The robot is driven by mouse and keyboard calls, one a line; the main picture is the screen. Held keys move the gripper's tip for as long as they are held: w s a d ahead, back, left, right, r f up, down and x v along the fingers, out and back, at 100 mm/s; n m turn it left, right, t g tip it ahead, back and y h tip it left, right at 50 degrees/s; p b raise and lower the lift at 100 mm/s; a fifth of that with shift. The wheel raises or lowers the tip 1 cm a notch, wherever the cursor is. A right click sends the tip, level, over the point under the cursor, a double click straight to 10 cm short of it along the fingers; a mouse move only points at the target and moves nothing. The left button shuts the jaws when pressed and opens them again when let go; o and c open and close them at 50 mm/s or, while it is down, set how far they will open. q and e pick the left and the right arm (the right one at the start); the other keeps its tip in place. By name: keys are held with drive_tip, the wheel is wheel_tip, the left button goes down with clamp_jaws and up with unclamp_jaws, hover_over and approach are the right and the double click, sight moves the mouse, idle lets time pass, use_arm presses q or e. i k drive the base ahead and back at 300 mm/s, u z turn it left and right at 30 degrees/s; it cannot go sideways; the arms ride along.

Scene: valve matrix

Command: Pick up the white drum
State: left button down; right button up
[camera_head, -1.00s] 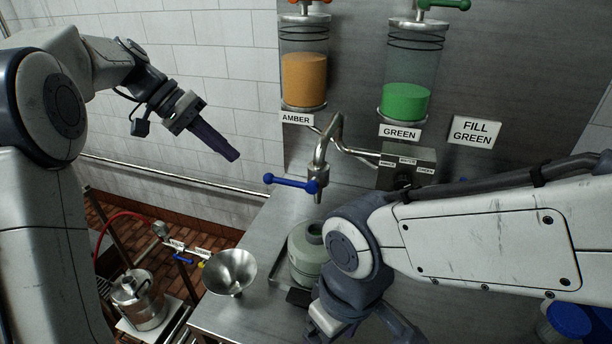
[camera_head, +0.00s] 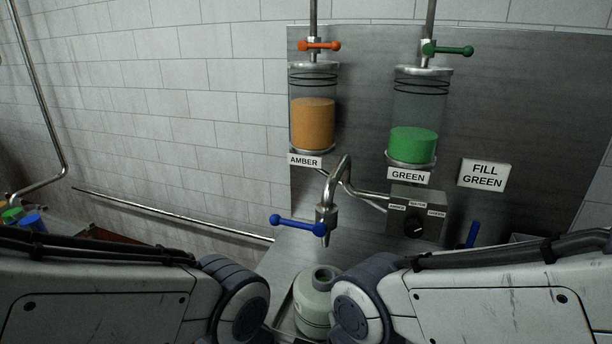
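The white drum (camera_head: 311,306) is a pale grey-green container with a short round neck and an open top. It stands upright on the steel bench below the spout (camera_head: 327,215). The joints of my left and right arms flank it, and the right one covers part of its right side. Its lower part is cut off by the frame edge. Both grippers lie below the picture, so their fingers and any contact with the drum are hidden.
A blue valve handle (camera_head: 298,226) sits at the spout. Amber (camera_head: 313,124) and green (camera_head: 413,146) cylinders hang on the steel panel, with a selector box (camera_head: 417,212) and a FILL GREEN sign (camera_head: 484,174). Colored caps (camera_head: 32,221) show at far left.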

sight(314, 314)
drive_tip(key=z, duration=3.1)
drive_tip(key=k, duration=1.25)
drive_tip(key=u, duration=2.1)
drive_tip(key=i, duration=0.5)
drive_tip(key=z, duration=0.05)
